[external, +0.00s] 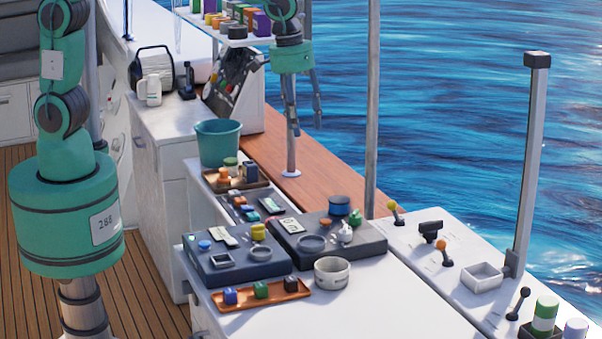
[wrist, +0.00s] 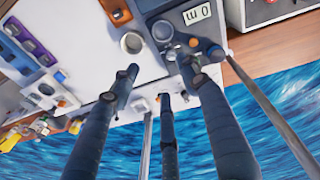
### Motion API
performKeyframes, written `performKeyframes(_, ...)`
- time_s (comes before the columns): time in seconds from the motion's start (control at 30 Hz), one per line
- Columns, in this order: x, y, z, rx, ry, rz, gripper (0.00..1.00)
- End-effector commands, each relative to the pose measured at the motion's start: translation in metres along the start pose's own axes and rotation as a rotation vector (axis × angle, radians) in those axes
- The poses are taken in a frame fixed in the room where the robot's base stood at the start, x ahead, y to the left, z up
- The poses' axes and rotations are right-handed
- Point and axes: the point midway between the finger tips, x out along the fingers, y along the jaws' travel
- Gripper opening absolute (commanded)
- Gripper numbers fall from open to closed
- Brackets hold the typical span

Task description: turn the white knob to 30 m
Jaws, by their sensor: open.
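The white knob (external: 345,236) stands on the right dark grey panel (external: 368,247), near its front right part. In the wrist view, the knob's place is mostly behind a finger and I cannot make it out clearly. A white label reading "0 m" (wrist: 197,14) lies on that panel; it also shows in the external view (external: 292,225), too small to read. My gripper (external: 306,126) hangs open and empty, fingers down, high above and beyond the panels. In the wrist view its spread fingers (wrist: 162,85) point toward the panel, apart from it.
A dark ring (external: 311,243), an orange knob (external: 325,222) and a blue round piece (external: 339,205) share the panel. A white cup (external: 332,272) stands in front. Levers (external: 444,250) line the right counter. A thin pole (external: 371,110) rises behind the panel.

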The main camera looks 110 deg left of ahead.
Motion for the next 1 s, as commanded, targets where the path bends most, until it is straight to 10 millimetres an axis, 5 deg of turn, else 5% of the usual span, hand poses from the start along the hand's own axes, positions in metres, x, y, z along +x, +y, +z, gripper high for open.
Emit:
performKeyframes(0.6, 0.146, 0.032, -0.083, -0.408, -0.053, -0.119, 0.46)
performKeyframes(1.0, 0.166, 0.032, -0.09, -0.459, -0.057, -0.134, 0.46)
